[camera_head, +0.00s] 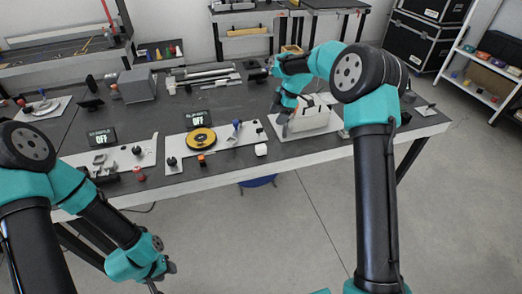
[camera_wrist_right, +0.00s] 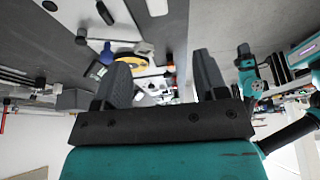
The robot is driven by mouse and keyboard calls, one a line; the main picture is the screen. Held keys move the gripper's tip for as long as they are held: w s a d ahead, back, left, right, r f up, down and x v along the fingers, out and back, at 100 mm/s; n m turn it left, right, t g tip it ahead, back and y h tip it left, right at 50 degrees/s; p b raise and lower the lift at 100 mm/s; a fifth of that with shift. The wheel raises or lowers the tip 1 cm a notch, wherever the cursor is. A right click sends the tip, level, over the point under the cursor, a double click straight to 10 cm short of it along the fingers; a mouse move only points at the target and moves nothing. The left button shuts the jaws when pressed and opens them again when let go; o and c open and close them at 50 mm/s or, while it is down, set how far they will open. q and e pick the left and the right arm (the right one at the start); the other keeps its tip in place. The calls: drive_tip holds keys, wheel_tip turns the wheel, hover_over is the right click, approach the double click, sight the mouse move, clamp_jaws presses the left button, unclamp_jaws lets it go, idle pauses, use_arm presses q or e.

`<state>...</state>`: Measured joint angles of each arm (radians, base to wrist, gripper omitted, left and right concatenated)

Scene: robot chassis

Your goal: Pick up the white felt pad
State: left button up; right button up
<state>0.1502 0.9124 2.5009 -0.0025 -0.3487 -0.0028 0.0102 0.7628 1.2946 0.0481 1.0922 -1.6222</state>
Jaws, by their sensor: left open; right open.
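I cannot tell for certain which item is the white felt pad. A small white block (camera_head: 261,150) sits near the table's front edge, right of the yellow disc (camera_head: 201,140). A larger white box-like piece (camera_head: 312,119) stands on a pale board beside my right gripper (camera_head: 286,127). In the right wrist view, my right gripper (camera_wrist_right: 160,82) has its two dark fingers apart with nothing held between them. A small white piece also shows near the yellow disc in that view (camera_wrist_right: 144,47). My left gripper (camera_head: 155,282) hangs low in front of the table, open and away from these things.
The dark table (camera_head: 100,118) carries several pale boards and two small displays reading OFF. A grey box (camera_head: 136,86) and metal bars (camera_head: 207,76) lie toward the back. A shelf (camera_head: 490,80) stands at the right.

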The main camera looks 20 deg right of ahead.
approach(261, 146)
drive_tip(key=x, duration=0.4)
drive_tip(key=shift+s+f, duration=0.15)
drive_tip(key=shift+f, duration=0.25)
drive_tip(key=shift+a+f, duration=0.1)
drive_tip(key=shift+f, duration=0.15)
drive_tip(key=shift+x, duration=2.65)
drive_tip(key=shift+w+r, duration=0.1)
drive_tip(key=shift+w, duration=0.1)
drive_tip(key=c, duration=1)
